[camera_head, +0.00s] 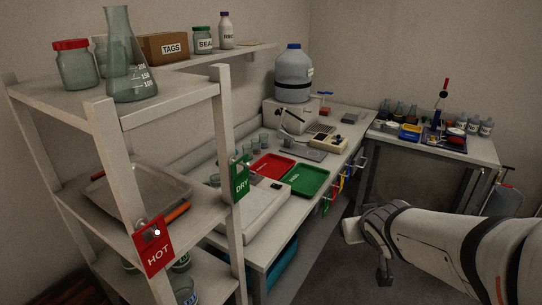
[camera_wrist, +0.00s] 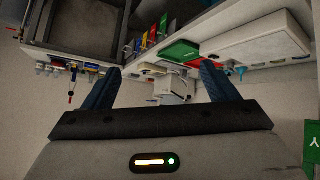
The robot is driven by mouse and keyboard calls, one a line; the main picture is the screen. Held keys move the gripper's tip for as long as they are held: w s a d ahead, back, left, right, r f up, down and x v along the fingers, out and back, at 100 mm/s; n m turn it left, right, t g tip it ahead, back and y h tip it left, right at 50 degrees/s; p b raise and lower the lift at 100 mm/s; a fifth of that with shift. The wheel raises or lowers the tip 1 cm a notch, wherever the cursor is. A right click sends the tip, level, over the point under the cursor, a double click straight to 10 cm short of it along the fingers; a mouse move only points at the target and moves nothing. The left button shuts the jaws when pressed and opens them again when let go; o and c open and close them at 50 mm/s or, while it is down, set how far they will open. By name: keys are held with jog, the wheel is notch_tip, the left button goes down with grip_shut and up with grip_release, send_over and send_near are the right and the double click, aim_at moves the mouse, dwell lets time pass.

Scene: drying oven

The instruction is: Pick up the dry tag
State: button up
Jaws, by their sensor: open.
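The dry tag (camera_head: 240,182) is a green card with white DRY lettering, hanging on the front right post of the shelf rack. In the wrist view, which is upside down, a green piece with a white letter at the lower right edge looks like part of this tag (camera_wrist: 312,150). A red HOT tag (camera_head: 154,254) hangs at the rack's front left post. My gripper (camera_wrist: 159,82) is open and empty, with its two dark blue fingers apart. In the head view my arm reaches in from the right, and its end is well right of the dry tag.
The rack's top shelf holds a glass flask (camera_head: 118,60) and a red-lidded jar (camera_head: 75,65). Behind the rack, a bench carries a red tray (camera_head: 272,166) and a green tray (camera_head: 306,180). A second bench (camera_head: 480,152) stands at the back right. Floor between is clear.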

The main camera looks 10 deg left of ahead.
jog(key=w+a+r+n+t+y+p, duration=0.2)
jog(key=w+a+r+n+y, duration=0.15)
jog(key=w+a, duration=0.2)
jog(key=n+g+y+p, duration=0.45)
jog(key=n+y, duration=0.25)
jog(key=y, duration=0.6)
send_near(233, 168)
jog(key=w+a+f, duration=0.2)
jog(key=w+a, duration=0.1)
jog(key=a, duration=0.1)
jog(key=p+x, duration=0.1)
jog(key=x, duration=0.2)
jog(key=w+p+x, duration=0.1)
jog(key=x, duration=0.3)
jog(key=shift+d+r+p, duration=0.1)
jog(key=shift+p, duration=0.3)
jog(key=shift+d, duration=0.1)
jog(key=c, duration=1)
